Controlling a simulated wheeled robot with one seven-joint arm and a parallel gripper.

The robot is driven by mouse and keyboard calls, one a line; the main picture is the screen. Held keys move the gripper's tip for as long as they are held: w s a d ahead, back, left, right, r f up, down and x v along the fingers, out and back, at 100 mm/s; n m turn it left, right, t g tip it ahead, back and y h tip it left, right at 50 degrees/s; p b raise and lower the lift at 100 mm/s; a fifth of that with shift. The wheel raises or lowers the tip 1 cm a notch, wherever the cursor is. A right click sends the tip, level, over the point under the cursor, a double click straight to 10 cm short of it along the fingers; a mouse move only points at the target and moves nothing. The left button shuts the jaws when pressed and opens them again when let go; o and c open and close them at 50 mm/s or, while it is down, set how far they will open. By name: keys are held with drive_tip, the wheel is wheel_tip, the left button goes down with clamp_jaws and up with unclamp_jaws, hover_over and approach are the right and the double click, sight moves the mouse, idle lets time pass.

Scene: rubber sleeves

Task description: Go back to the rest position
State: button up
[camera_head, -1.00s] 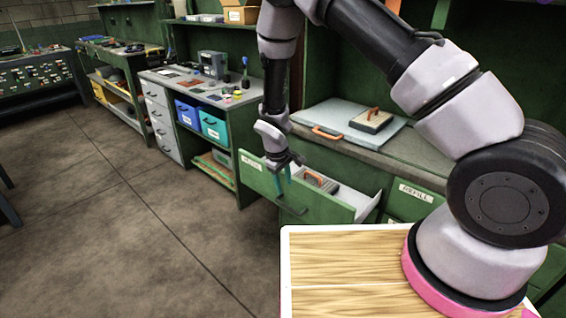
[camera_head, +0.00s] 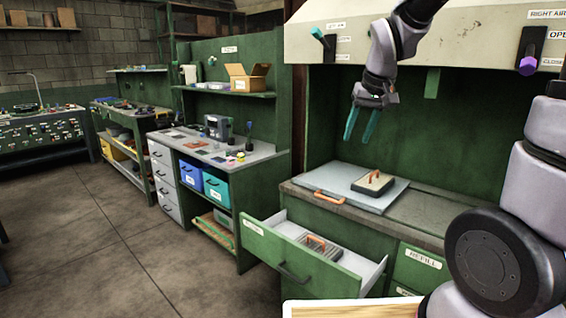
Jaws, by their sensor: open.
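My gripper (camera_head: 361,124) is raised in front of the green cabinet's open bay, above the counter. Its two teal fingers point down and stand apart, with nothing between them. The open drawer (camera_head: 292,268) is below and to the left of it. A grey block with an orange handle (camera_head: 321,246) lies in that drawer. A similar block with an orange handle (camera_head: 373,183) sits on the grey plate (camera_head: 335,195) on the counter, below the gripper.
The pulled-out drawer juts into the room. A shelf panel with switches (camera_head: 465,35) overhangs the bay near my arm. A workbench with blue and teal bins (camera_head: 215,188) stands to the left, with an open cardboard box (camera_head: 247,76) on its shelf. The floor at left is clear.

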drive_tip(key=s+d+r+m+t, duration=0.1)
drive_tip(key=s+d+r+m, duration=0.1)
drive_tip(key=s, duration=0.5)
drive_tip(key=s+d+r+m+t, duration=0.2)
drive_tip(key=s+d+r, duration=0.2)
drive_tip(key=s+r, duration=0.3)
drive_tip(key=shift+s, duration=0.5)
